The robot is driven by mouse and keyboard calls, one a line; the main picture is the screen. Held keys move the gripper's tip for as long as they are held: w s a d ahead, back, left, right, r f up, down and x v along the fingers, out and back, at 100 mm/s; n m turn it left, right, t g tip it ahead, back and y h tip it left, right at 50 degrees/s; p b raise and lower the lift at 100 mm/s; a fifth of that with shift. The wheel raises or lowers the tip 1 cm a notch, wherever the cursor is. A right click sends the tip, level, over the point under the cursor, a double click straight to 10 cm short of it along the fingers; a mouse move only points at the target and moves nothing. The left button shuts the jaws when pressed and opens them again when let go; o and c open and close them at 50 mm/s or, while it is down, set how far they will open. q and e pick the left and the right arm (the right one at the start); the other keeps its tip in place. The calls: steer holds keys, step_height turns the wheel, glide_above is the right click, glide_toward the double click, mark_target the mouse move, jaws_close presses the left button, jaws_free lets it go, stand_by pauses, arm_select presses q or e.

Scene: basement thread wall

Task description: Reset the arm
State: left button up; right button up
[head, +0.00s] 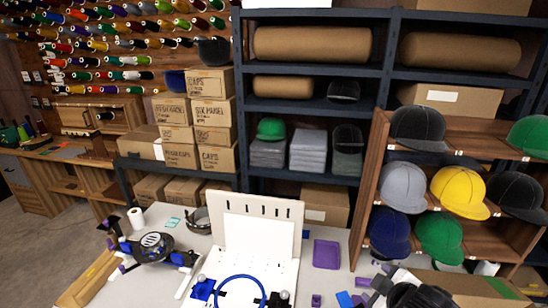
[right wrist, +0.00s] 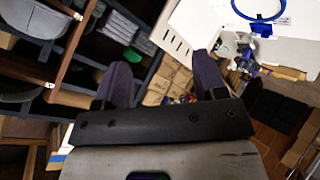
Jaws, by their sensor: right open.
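My right gripper (right wrist: 162,80) shows in the right wrist view with its two purple fingers spread wide. Nothing is between them, and they touch nothing that I can see. In the head view, dark parts at the bottom right edge look like my right arm, near the table's right end; its fingers are not clear there. I cannot make out my left gripper in either view. A white upright board (head: 258,232) with a blue hoop (head: 240,291) in front stands on the table; the hoop also shows in the right wrist view (right wrist: 258,17).
A wooden cap rack (head: 367,190) with several caps stands close on the right. A black ring device (head: 152,243) sits on the table's left. A purple square (head: 327,254) lies right of the board. Shelves and cardboard boxes (head: 210,112) stand behind.

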steer(key=s+a+f+m+g, duration=0.1)
steer(key=s+f+m+g, duration=0.25)
steer(key=s+f, duration=1.1)
steer(key=s+f+m+g, duration=0.3)
steer(key=s+f+m, duration=0.2)
steer(key=s+f, duration=0.95)
steer(key=w+r+p+v, duration=0.1)
steer(key=w+p+v, duration=0.2)
steer(key=p+v, duration=1.2)
steer(key=w+a+r+p+v, duration=0.1)
steer(key=w+p+v, duration=0.2)
steer(key=p+v, duration=1.3)
steer(key=v, duration=0.3)
steer(key=shift+s+a, duration=0.1)
steer(key=shift+a, duration=0.05)
